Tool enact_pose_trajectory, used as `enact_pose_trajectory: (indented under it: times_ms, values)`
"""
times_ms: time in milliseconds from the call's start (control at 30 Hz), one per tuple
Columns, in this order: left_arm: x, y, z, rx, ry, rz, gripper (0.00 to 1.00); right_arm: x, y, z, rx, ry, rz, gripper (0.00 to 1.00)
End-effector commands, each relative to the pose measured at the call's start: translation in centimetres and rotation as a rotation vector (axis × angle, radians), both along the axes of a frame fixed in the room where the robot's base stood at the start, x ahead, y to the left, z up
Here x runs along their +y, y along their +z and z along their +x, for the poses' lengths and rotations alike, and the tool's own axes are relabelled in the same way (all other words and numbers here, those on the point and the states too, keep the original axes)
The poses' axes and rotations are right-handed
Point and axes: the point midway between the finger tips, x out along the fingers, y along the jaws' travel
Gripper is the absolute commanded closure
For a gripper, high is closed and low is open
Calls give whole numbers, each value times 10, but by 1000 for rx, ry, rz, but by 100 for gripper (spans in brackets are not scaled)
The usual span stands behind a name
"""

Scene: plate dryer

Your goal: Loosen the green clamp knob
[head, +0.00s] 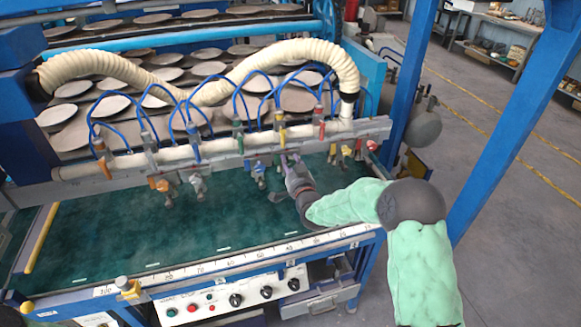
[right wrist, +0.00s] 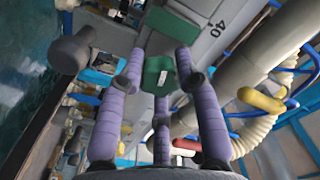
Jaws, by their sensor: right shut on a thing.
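The green clamp knob (right wrist: 159,76) shows in the middle of the right wrist view, between the purple fingers of my right gripper (right wrist: 158,72). The fingers are shut on it from both sides, and a third finger lies below. In the head view my right gripper (head: 290,166) reaches in from the right to the clamp row under the pale pipe. The knob it holds cannot be made out there. My left gripper is not in the head view.
Other clamps hang along the rail, including one with an orange knob (head: 162,185). Coloured valves, such as a red one (head: 322,130), and blue hoses sit just above. The green table bed (head: 120,235) is clear at left. A blue post (head: 510,120) stands at right.

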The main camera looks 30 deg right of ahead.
Motion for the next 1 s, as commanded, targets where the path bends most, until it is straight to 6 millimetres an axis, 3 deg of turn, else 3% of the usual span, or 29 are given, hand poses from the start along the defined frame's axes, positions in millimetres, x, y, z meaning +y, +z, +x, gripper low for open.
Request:
enact_pose_trajectory:
  times_ms: [400,1000]
  values:
    - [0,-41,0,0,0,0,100,1,-6,0,95,2,-378,99]
    - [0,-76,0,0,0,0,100,1,-6,0,231,4,-932,99]
